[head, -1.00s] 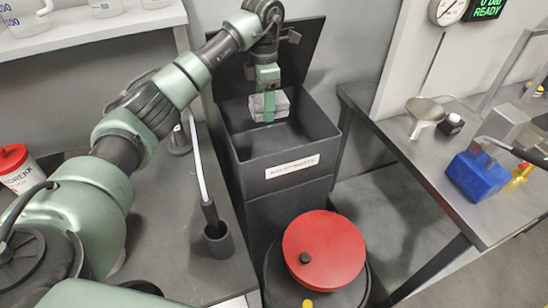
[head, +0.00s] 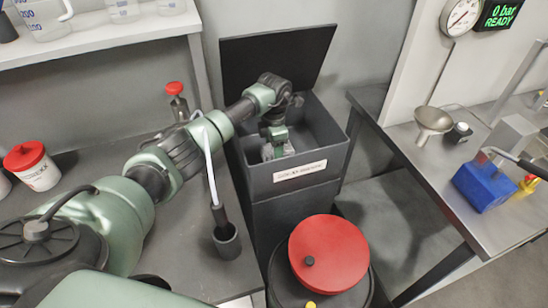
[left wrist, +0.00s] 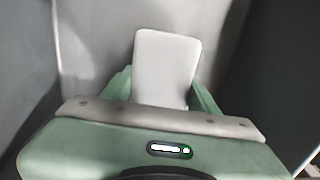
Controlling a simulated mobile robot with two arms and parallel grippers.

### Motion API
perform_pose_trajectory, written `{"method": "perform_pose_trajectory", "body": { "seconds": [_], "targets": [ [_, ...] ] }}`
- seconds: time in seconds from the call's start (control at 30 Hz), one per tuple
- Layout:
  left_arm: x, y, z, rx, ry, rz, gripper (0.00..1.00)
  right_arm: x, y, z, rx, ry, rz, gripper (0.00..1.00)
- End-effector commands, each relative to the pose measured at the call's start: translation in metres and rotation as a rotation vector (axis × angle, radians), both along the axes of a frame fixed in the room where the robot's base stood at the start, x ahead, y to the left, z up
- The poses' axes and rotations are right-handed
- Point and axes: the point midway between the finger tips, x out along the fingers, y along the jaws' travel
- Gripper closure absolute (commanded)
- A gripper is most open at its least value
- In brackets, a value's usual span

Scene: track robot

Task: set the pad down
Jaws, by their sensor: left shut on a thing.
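My left gripper (head: 277,148) reaches down inside the open dark bin (head: 318,148), below its rim. It is shut on the pad, a pale grey flat piece that shows between the green fingers in the left wrist view (left wrist: 166,68). In the head view the pad is mostly hidden by the gripper and the arm. The left wrist view shows the bin's grey walls close around the pad. I cannot tell whether the pad touches the bin floor. My right gripper is not in view.
The bin's lid (head: 275,62) stands open behind it. A red-lidded drum (head: 328,252) stands in front. A brush holder (head: 227,240) is on the left bench. A funnel (head: 433,120) and a blue block (head: 482,182) are on the right bench.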

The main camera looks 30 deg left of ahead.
Motion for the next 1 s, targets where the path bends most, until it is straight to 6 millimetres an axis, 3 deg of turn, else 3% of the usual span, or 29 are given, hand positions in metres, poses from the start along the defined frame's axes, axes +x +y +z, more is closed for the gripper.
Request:
{"method": "perform_pose_trajectory", "body": {
  "seconds": [0.2,0.63,0.67,0.7,0.73,1.0],
  "targets": [
    [-0.001,-0.001,-0.031,-0.001,0.002,0.001,0.79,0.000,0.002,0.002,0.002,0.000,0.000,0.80],
    [0.000,0.000,-0.038,0.001,0.001,-0.001,0.79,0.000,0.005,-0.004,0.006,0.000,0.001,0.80],
    [0.000,0.000,-0.037,0.001,0.001,-0.001,0.35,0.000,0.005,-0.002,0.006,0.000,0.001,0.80],
    [0.000,0.000,-0.037,0.001,0.001,0.000,0.24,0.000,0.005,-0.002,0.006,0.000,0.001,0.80],
    [0.000,0.000,-0.037,0.000,0.001,0.000,0.19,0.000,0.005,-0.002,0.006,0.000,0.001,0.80],
    [0.000,0.000,-0.036,0.000,0.001,0.000,0.19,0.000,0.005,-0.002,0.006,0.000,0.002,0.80]
  ]
}}
